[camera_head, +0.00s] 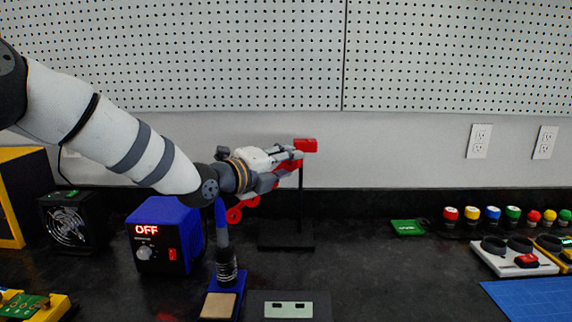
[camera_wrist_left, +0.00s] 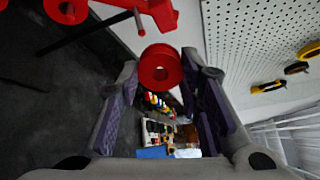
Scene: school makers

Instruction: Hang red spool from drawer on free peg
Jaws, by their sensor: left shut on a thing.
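My left gripper (camera_head: 298,155) is shut on a small red spool (camera_head: 306,145), in front of the pale wall. In the left wrist view the red spool (camera_wrist_left: 160,66) sits between the fingertips (camera_wrist_left: 160,75), its round face with a central hole visible. A dark stand (camera_head: 300,205) with a thin upright post is behind and below the gripper. Red parts (camera_head: 236,212) show below the wrist; the arm partly hides them. In the wrist view, red ring-shaped parts (camera_wrist_left: 66,10) and a short peg (camera_wrist_left: 139,24) are close to the spool. No drawer is in view. My right gripper is not in view.
A soldering iron holder (camera_head: 226,265) stands in front of the arm, with a blue station (camera_head: 163,235) to its left. A black fan (camera_head: 72,222) is farther left. Coloured buttons (camera_head: 492,214) and a white control box (camera_head: 514,257) are at right.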

